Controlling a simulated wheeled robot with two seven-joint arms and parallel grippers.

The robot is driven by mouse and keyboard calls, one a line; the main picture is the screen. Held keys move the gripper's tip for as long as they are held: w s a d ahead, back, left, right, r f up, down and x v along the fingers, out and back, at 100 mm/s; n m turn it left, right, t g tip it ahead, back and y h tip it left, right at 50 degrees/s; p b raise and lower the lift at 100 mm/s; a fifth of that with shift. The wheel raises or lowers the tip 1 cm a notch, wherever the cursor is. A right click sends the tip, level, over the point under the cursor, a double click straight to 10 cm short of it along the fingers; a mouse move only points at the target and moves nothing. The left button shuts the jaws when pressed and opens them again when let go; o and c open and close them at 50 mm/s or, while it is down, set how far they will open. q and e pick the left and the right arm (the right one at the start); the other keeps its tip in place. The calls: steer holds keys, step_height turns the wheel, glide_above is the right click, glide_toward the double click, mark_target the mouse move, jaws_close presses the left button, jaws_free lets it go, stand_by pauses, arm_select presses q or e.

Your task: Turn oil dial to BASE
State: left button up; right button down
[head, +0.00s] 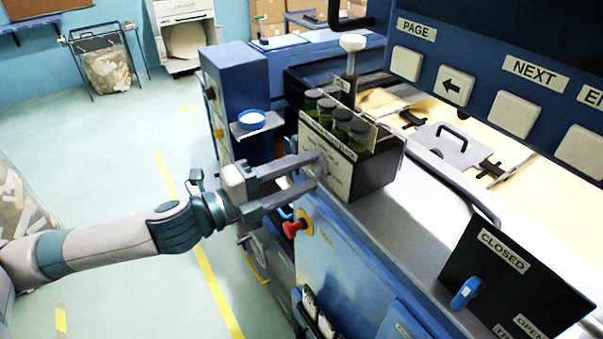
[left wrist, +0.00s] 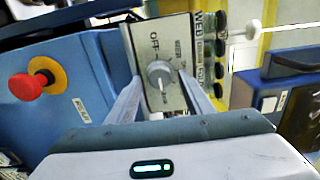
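The oil dial (left wrist: 160,75) is a round grey knob on a pale label plate (left wrist: 163,40), on the end of a black box (head: 372,175). The plate reads OFF near the top left in the left wrist view; its other words are too small to read. The knob's setting is unclear. My left gripper (head: 314,170) is open, its fingers on either side of the knob. The fingertips (left wrist: 160,88) look close to the plate; I cannot tell whether they touch the knob. In the head view the fingers mostly hide the knob. My right gripper is not in view.
A red stop button (head: 294,228) sits below the left gripper. A black CLOSED/OPEN panel with a blue handle (head: 466,292) is at lower right.

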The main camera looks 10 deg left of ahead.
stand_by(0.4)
arm_select(q)
steer(key=shift+b+v, duration=0.5)
steer(key=shift+v, duration=0.3)
steer(key=p+v, duration=0.3)
steer(key=v, duration=1.2)
steer(key=shift+s+a+p, duration=0.25)
steer(key=shift+s+p, duration=0.1)
stand_by(0.4)
stand_by(0.5)
